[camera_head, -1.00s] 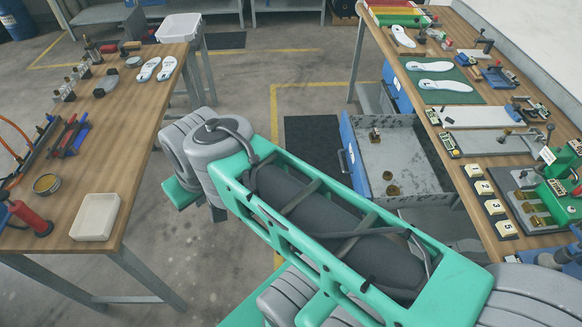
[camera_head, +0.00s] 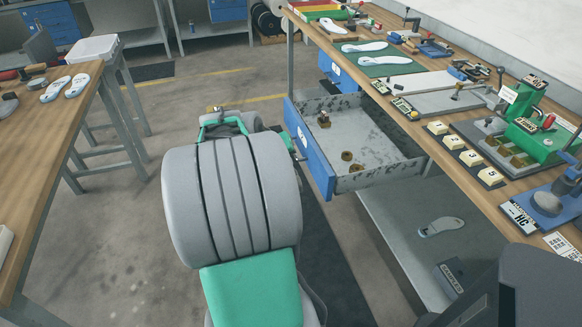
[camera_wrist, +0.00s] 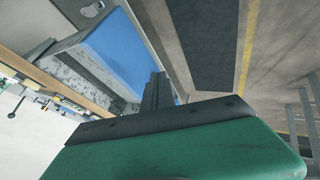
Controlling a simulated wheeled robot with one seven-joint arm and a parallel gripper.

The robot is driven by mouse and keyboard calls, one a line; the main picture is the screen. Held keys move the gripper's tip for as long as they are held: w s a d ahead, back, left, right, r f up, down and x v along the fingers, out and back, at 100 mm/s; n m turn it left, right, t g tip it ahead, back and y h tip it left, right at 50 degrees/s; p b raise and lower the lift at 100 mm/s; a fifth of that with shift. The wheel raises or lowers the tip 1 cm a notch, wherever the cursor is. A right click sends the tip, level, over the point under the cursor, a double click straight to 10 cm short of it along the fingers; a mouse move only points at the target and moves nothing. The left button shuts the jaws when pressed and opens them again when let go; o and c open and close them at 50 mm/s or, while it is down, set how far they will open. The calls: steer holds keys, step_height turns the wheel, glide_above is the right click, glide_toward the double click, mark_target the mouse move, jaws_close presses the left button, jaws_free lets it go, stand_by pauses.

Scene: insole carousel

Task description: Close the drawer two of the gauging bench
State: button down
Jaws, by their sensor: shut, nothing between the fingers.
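The gauging bench (camera_head: 405,75) runs along the right side of the head view. A drawer with a blue front (camera_head: 310,150) and a grey metal tray stands pulled out from under its top. A few small brass-coloured parts lie inside. A pale label is on its front, but I cannot read the number. In the wrist view the blue drawer front (camera_wrist: 112,55) fills the upper left middle. My gripper (camera_wrist: 158,92) is shut and empty, its dark fingers overlapping the edge of the blue front; I cannot tell whether they touch. In the head view my arm hides most of the gripper.
Another blue drawer front (camera_head: 336,72) shows farther along the bench. A lower shelf (camera_head: 405,235) under the open drawer holds an insole (camera_head: 441,227) and a dark box (camera_head: 450,275). A wooden table (camera_head: 45,150) stands at left. Floor between the tables is clear beside my arm.

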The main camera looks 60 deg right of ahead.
mark_target(312, 168)
steer(key=shift+s+d+f, duration=0.55)
steer(key=shift+d+f, duration=0.5)
steer(key=shift+d, duration=0.2)
steer(key=shift+s+d+f, duration=0.6)
steer(key=shift+d+f, duration=0.45)
steer(key=shift+d, duration=0.15)
steer(key=shift+s+d+f, duration=0.55)
steer(key=shift+d+f, duration=0.5)
steer(key=shift+d, duration=0.2)
steer(key=shift+d, duration=0.1)
